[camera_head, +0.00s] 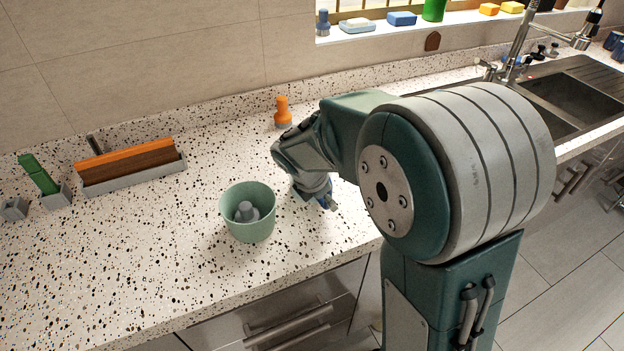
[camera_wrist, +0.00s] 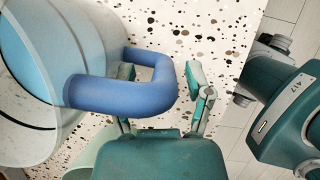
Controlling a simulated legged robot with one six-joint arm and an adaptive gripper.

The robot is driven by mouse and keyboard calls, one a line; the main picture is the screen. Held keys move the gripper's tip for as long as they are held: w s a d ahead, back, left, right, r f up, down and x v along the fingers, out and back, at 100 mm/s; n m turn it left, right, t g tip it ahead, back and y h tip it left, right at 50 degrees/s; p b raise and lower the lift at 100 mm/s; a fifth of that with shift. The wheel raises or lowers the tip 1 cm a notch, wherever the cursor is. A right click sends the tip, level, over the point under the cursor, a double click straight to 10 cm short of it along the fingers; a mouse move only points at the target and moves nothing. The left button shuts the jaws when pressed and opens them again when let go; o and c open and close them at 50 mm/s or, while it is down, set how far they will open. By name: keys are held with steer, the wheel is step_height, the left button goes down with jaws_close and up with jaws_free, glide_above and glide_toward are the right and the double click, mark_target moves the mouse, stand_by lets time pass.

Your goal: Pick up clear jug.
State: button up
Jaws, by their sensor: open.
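The clear jug (camera_wrist: 42,125) fills the left of the wrist view, with a see-through body and a thick blue handle (camera_wrist: 150,95). My gripper (camera_wrist: 162,74) is open, with one finger on each side of the handle's outer part. The handle partly hides the left finger. A gap shows between the handle and the right finger; contact on the left cannot be told. In the head view my gripper (camera_head: 324,197) is low over the counter, right of the green pot, and mostly hidden by my arm. I cannot make out the jug's body there.
A green pot (camera_head: 237,228) with a grey item inside stands on the speckled counter (camera_head: 140,270), close left of my gripper. An orange-topped bottle (camera_head: 282,111) stands behind. A grey holder (camera_head: 135,175) with an orange-and-brown piece is at left. The front counter is clear.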

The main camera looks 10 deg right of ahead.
steer(key=shift+d, duration=0.25)
steer(key=shift+d, duration=0.1)
jaws_close()
steer(key=shift+r, duration=0.1)
steer(key=shift+r, duration=1.05)
steer(key=s+d+r, duration=0.8)
steer(key=s+r, duration=0.2)
steer(key=s, duration=0.1)
steer(key=shift+r, duration=0.4)
